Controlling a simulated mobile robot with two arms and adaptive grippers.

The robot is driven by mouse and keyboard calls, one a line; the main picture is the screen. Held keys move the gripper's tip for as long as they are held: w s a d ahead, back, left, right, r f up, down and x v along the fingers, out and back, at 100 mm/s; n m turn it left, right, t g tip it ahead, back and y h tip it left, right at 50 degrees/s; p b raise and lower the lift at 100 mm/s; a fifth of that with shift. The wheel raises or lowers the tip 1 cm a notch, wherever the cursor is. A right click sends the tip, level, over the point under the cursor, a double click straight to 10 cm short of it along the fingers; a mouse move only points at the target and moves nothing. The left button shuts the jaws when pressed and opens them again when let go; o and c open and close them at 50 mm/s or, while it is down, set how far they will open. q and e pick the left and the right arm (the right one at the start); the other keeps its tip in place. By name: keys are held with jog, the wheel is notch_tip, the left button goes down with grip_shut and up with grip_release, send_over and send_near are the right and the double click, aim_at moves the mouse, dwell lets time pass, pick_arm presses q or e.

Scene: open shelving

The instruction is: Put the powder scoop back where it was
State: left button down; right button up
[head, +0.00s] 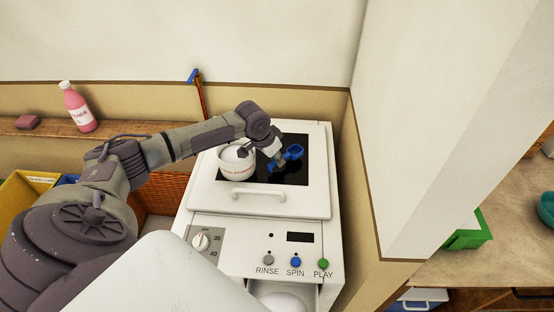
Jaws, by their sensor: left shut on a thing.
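The blue powder scoop (293,152) is in the head view, above the dark window of the washing machine lid. My left gripper (277,157) is shut on the scoop, and the fingers partly cover it. A white round tub (237,162) with red lettering stands on the lid just left of the scoop. Its inside looks white. The scoop is beside the tub, not in it. I cannot tell whether the scoop touches the lid. My right gripper is not in view.
The white washing machine (220,222) has a lid handle (258,194), a dial and buttons. A drawer (284,296) at its front is open. A pink bottle (77,108) stands on a wooden shelf at left. A white wall is close on the right.

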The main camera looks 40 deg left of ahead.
pick_arm(q)
jog(key=shift+f, duration=0.8)
jog(key=c, duration=1.1)
grip_release()
jog(key=shift+f, duration=0.1)
jog(key=shift+c, duration=0.2)
jog(key=b+v, duration=0.2)
jog(key=v, duration=1)
